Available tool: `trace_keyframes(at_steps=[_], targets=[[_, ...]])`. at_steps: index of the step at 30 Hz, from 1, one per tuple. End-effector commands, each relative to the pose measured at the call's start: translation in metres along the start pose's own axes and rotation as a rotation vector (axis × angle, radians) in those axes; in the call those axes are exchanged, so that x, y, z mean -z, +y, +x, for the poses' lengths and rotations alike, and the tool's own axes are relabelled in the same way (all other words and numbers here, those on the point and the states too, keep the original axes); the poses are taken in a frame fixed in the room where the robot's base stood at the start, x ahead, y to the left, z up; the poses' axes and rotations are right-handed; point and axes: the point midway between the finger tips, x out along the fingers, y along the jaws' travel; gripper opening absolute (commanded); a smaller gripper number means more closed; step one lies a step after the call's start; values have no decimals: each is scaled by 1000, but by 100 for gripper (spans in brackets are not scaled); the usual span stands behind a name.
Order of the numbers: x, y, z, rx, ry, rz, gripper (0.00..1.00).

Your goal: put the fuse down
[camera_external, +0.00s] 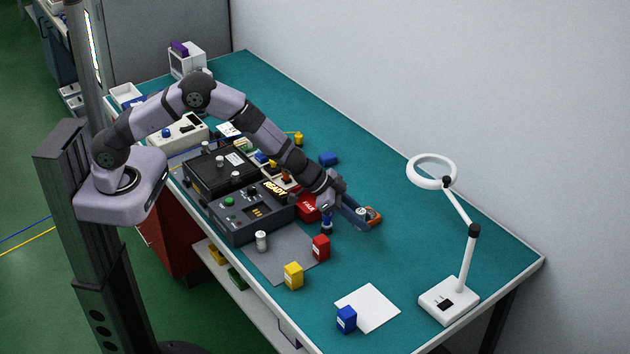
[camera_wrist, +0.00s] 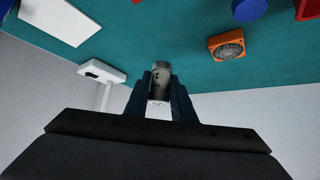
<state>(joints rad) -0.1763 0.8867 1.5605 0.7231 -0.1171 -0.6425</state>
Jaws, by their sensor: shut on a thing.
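The fuse (camera_wrist: 160,75) is a small grey-white cylinder with dark marks. My gripper (camera_wrist: 160,92) is shut on it, one dark finger on each side, in the wrist view. In the external view my gripper (camera_external: 350,212) is low over the teal bench, right of the black READY unit, with a pale end of the fuse (camera_external: 361,212) just showing. I cannot tell whether the fuse touches the bench. An orange round-faced device (camera_external: 374,216) is close beside it; it also shows in the wrist view (camera_wrist: 226,45).
A red block (camera_external: 321,247), yellow block (camera_external: 293,275) and blue block (camera_external: 347,319) stand toward the front. A white sheet (camera_external: 372,306) lies near a white ring lamp (camera_external: 448,300). The black READY unit (camera_external: 240,222) is left.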

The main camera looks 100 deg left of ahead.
Motion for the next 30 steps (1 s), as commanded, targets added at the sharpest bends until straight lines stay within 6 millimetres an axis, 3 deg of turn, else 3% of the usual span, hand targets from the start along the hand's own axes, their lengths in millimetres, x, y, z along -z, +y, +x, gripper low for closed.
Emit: trace_keyframes(at_steps=[11, 16, 20, 30], targets=[[9, 0, -9, 0, 0, 1, 0], [8, -14, -9, 15, 0, -14, 0], [6, -43, -11, 47, 2, -46, 0], [3, -142, -31, 156, 2, -151, 0]])
